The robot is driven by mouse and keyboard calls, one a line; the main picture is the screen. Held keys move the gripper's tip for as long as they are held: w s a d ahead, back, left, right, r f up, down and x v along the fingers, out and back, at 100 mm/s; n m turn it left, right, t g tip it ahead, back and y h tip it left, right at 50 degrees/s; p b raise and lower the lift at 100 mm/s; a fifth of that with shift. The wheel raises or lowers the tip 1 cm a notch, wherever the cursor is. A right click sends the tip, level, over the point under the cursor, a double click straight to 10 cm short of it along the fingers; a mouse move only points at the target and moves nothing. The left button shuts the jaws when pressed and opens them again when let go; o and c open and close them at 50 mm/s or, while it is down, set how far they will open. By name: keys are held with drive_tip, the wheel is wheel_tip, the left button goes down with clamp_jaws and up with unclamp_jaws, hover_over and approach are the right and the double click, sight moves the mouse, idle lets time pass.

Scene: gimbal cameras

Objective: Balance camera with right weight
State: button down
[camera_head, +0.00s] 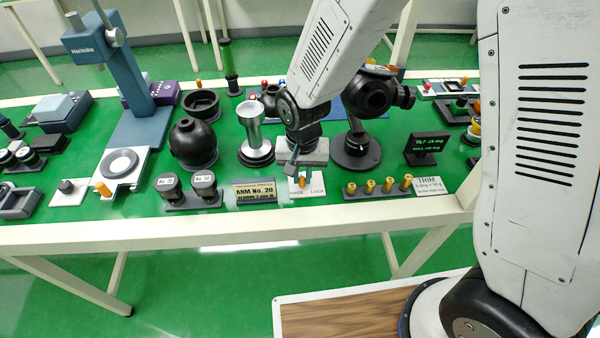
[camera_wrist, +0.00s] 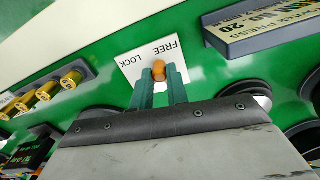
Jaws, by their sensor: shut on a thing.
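The camera on its gimbal (camera_head: 372,95) is dark and round, on a black round base, right of my arm in the head view. Brass weights (camera_head: 387,185) stand in a row on a dark rack near the table's front edge; they also show in the wrist view (camera_wrist: 72,78). A white plate (camera_wrist: 138,58) reads FREE and LOCK. My gripper (camera_wrist: 159,76) is shut on the plate's orange knob (camera_wrist: 158,68), between its two green-grey fingertips. In the head view my gripper (camera_head: 296,172) is low over this plate, and the knob (camera_head: 302,181) is partly hidden.
A small dark display (camera_head: 427,149) with green text stands right of the gimbal. A TRIM card (camera_head: 433,187) is beside the weights. A grey block labelled ARM No. 20 (camera_head: 255,192) lies left of the plate. A silver spool-shaped part (camera_head: 250,125) and black sphere (camera_head: 193,143) stand behind it.

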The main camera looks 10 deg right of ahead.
drive_tip(key=n, duration=0.1)
drive_tip(key=d+n, duration=0.1)
drive_tip(key=n, duration=0.3)
drive_tip(key=shift+s+d, duration=0.1)
drive_tip(key=shift+d, duration=0.2)
drive_tip(key=shift+d+n, duration=0.3)
drive_tip(key=shift+n, duration=0.9)
drive_tip(key=shift+d+n, duration=0.3)
drive_tip(key=shift+n, duration=0.9)
drive_tip(key=shift+w, duration=0.2)
drive_tip(key=c, duration=1.4)
unclamp_jaws()
drive_tip(key=shift+o, duration=0.2)
drive_tip(key=shift+r, duration=0.1)
wheel_tip(320, 180, up, 8)
drive_tip(key=shift+f, duration=0.2)
